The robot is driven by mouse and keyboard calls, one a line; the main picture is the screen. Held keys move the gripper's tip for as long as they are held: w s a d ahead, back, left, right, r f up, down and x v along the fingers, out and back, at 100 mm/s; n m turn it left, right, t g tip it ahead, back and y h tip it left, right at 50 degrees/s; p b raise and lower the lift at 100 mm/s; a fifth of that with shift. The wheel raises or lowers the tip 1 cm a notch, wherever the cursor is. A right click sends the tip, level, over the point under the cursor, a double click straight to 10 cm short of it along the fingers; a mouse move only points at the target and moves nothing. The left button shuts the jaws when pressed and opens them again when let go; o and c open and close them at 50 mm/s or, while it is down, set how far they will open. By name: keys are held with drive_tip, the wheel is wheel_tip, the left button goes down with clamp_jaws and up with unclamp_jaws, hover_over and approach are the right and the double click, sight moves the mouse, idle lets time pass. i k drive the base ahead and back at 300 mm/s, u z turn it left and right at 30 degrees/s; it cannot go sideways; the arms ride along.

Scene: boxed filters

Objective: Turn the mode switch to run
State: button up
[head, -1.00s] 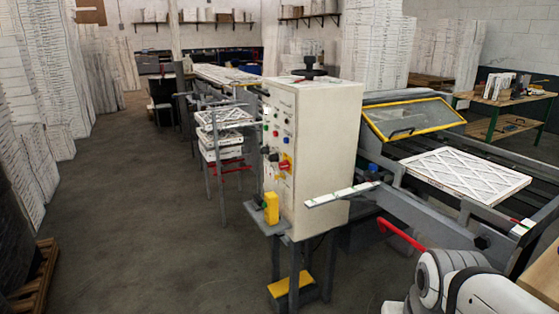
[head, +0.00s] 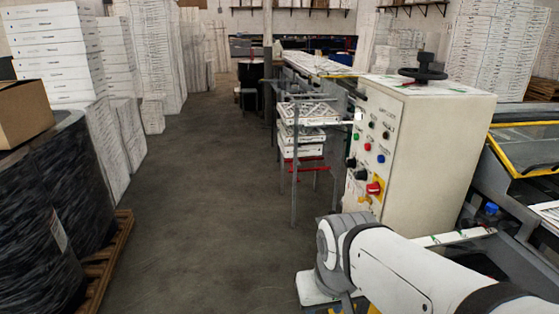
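The control cabinet (head: 440,160) stands right of centre in the head view, with its control face turned to the left. The face carries coloured buttons, black knobs (head: 361,174) and a red rotary switch (head: 375,188) on a yellow plate. The labels are too small to read, so I cannot tell which knob is the mode switch or where it points. My arm (head: 390,265) reaches in from the lower right, in front of the cabinet's lower part. I cannot make out any gripper fingers.
A black handwheel (head: 423,75) sits on the cabinet top. A rack of filters (head: 302,137) stands behind it to the left. Black-wrapped rolls (head: 75,215) on a wooden pallet (head: 108,262) stand at the left. The floor (head: 205,210) between is clear.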

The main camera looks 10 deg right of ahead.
sight(360, 175)
drive_tip(key=u, duration=0.15)
drive_tip(key=i, duration=1.3)
drive_tip(key=z, duration=0.35)
